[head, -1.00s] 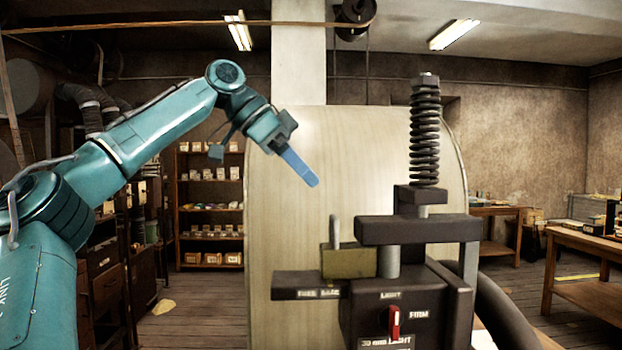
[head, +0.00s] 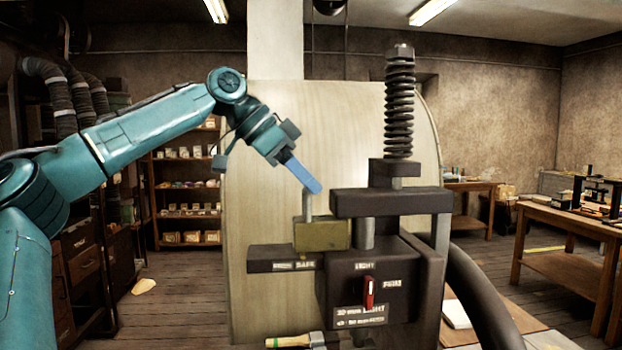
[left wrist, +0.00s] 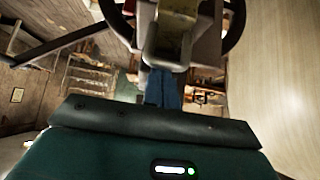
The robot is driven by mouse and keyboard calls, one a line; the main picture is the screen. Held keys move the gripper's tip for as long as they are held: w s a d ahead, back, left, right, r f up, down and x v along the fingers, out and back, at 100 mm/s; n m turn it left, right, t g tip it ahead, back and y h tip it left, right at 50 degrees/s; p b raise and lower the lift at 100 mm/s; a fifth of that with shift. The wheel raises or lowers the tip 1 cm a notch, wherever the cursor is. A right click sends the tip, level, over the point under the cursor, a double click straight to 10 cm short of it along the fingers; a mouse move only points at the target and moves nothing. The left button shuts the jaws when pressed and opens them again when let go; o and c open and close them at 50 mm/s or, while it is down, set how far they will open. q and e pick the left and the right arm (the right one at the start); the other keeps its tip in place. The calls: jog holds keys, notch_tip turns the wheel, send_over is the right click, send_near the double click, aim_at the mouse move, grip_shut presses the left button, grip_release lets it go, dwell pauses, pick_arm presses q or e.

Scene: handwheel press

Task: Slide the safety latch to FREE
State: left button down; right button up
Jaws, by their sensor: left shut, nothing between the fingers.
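The blue fingers (left wrist: 162,88) also show in the left wrist view, below a brass and grey part. My right gripper is not in view.
The press has a dark crossbar (head: 390,202), a coil spring (head: 399,105) and a red selector lever (head: 369,292) on its front. A wooden-handled tool (head: 290,341) lies below. A large pale panel (head: 260,180) stands behind. The space left of the rail looks clear.

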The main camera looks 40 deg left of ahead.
pick_arm(q)
jog(key=s+a, duration=0.2)
jog(key=shift+s+f, duration=0.1)
jog(key=shift+s, duration=0.2)
jog(key=v, duration=1.3)
jog(key=shift+a, duration=0.1)
